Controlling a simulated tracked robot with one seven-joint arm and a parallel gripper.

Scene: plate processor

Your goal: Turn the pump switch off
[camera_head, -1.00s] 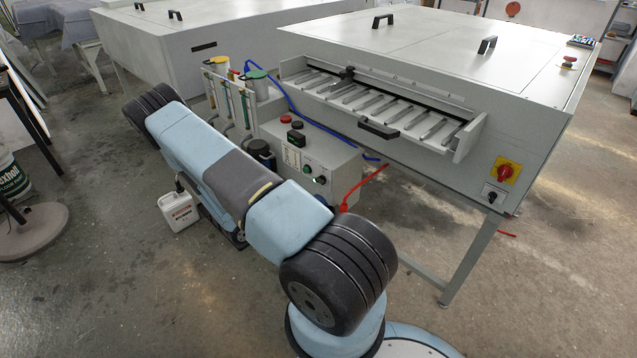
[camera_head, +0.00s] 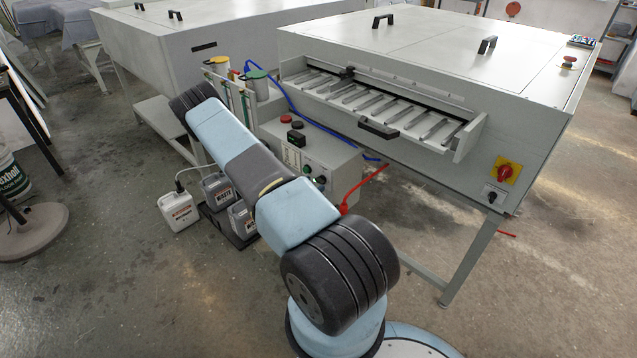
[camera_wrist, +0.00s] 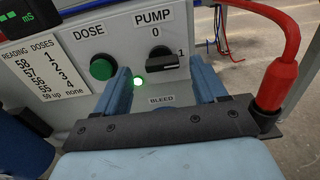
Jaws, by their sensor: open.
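The pump switch (camera_wrist: 161,60) is a black rotary knob on a light grey panel (camera_wrist: 115,38), under the label PUMP. Its handle lies sideways with its end toward the 1 on the right; the 0 is above it. I cannot tell how far the fingertips are from the panel. In the head view the control box (camera_head: 335,157) stands behind my arm, which hides my gripper.
A green DOSE button (camera_wrist: 102,69) is close to the left finger. A red connector and hose (camera_wrist: 275,82) stand close on the right. In the head view, several canisters (camera_head: 180,210) sit on the floor, and a large grey machine (camera_head: 430,170) is at the right.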

